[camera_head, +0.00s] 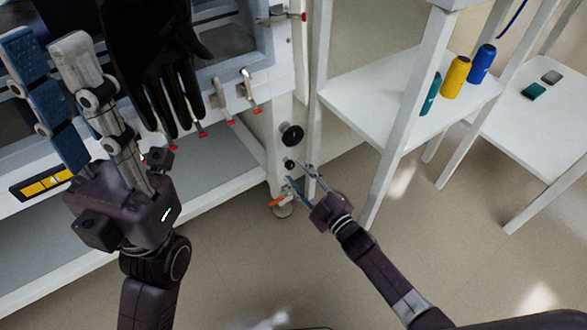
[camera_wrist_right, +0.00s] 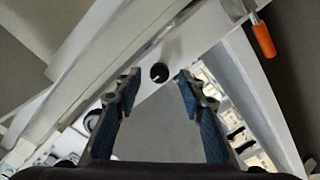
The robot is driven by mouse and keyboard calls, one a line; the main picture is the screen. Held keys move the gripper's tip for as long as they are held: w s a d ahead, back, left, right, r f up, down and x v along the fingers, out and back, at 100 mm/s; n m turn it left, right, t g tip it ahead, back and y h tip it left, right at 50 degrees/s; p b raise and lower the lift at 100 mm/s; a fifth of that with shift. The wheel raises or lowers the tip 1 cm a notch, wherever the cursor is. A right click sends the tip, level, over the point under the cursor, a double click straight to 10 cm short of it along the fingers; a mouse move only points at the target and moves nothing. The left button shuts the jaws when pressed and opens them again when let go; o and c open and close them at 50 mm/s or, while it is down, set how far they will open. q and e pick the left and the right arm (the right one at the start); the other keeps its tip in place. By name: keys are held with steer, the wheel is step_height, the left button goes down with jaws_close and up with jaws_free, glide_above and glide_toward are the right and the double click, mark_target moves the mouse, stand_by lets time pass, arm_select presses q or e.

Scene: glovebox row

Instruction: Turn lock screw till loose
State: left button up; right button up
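A small black knob (camera_head: 290,164), which looks like the lock screw, sits on the white post of the glovebox stand. A larger black knob (camera_head: 291,134) is just above it. In the right wrist view, a black knob (camera_wrist_right: 159,72) with a light mark shows between and beyond my fingertips. My right gripper (camera_head: 300,176) is open and close to the small knob, and nothing is between its fingers (camera_wrist_right: 152,82). I cannot tell whether it touches. My left gripper (camera_head: 47,48) is open and empty in front of the glovebox, left of a black glove (camera_head: 160,60).
An orange handle (camera_head: 278,200) sticks out low on the post. Red-tipped latches (camera_head: 250,88) line the glovebox edge. A white shelf (camera_head: 365,90) on the right holds yellow (camera_head: 455,77), blue (camera_head: 482,63) and teal (camera_head: 430,95) containers. The floor in front is clear.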

steer(key=v, duration=0.9)
steer(key=shift+d, duration=0.1)
stand_by(0.5)
